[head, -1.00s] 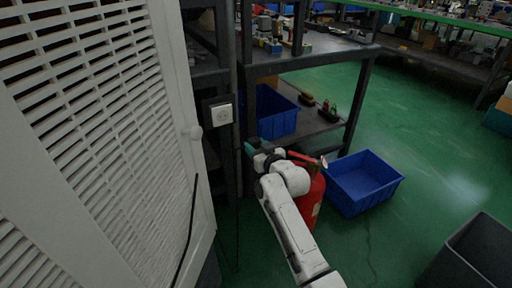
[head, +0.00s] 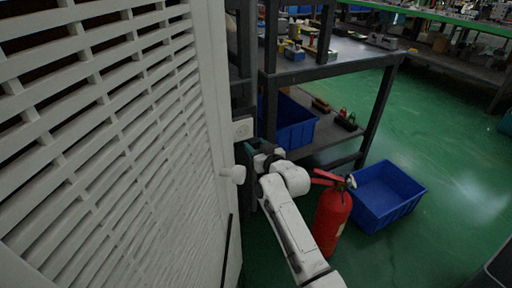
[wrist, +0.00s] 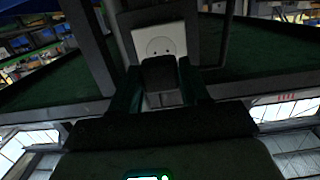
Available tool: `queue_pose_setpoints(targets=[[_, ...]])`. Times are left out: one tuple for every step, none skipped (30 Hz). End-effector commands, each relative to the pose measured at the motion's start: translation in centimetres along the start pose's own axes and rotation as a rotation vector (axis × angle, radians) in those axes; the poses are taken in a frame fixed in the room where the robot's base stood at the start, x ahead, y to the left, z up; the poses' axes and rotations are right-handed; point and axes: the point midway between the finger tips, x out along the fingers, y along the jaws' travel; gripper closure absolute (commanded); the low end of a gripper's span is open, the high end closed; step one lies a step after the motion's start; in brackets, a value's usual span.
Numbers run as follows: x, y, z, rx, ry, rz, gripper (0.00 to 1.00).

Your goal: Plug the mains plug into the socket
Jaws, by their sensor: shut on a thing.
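The white wall socket (head: 242,129) sits on a dark shelf post, just right of the louvred door. In the wrist view the socket (wrist: 160,40) faces me, with its round recess and two holes partly uncovered. My gripper (wrist: 161,82) is shut on the dark mains plug (wrist: 160,72), which lies between its two fingers. The plug overlaps the lower part of the socket plate; I cannot tell whether it touches. In the head view my gripper (head: 251,148) is just below and right of the socket, and the plug cannot be made out there.
The white louvred door (head: 120,150) with a round knob (head: 234,174) stands close on the left. A red fire extinguisher (head: 332,218) and a blue bin (head: 385,195) stand right of my arm. Another blue bin (head: 296,125) is on the shelf behind. Green floor lies open at right.

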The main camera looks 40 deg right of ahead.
Motion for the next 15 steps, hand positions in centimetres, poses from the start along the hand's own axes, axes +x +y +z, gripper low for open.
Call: queue_pose_setpoints(targets=[[0.0,0.0,-0.1,0.000,0.001,0.000,0.81],[0.0,0.0,-0.1,0.000,0.001,0.000,0.81],[0.0,0.0,-0.1,0.000,0.001,0.000,0.81],[0.0,0.0,-0.1,0.000,0.001,0.000,0.81],[0.0,0.0,-0.1,0.000,0.001,0.000,0.81],[0.0,0.0,-0.1,0.000,0.001,0.000,0.81],[0.1,0.0,-0.1,0.000,0.001,0.000,0.81],[0.1,0.0,-0.1,0.000,0.001,0.000,0.81],[0.2,0.0,0.0,0.000,0.002,0.000,0.81],[0.3,0.0,0.0,0.000,0.002,0.000,0.81],[0.4,0.0,0.0,0.000,0.002,0.000,0.81],[0.7,0.0,0.0,0.000,0.003,0.000,0.81],[0.9,0.0,0.0,0.000,0.003,0.000,0.81],[1.1,0.0,0.0,0.000,0.002,0.000,0.81],[1.4,0.0,0.0,0.000,0.002,0.000,0.81]])
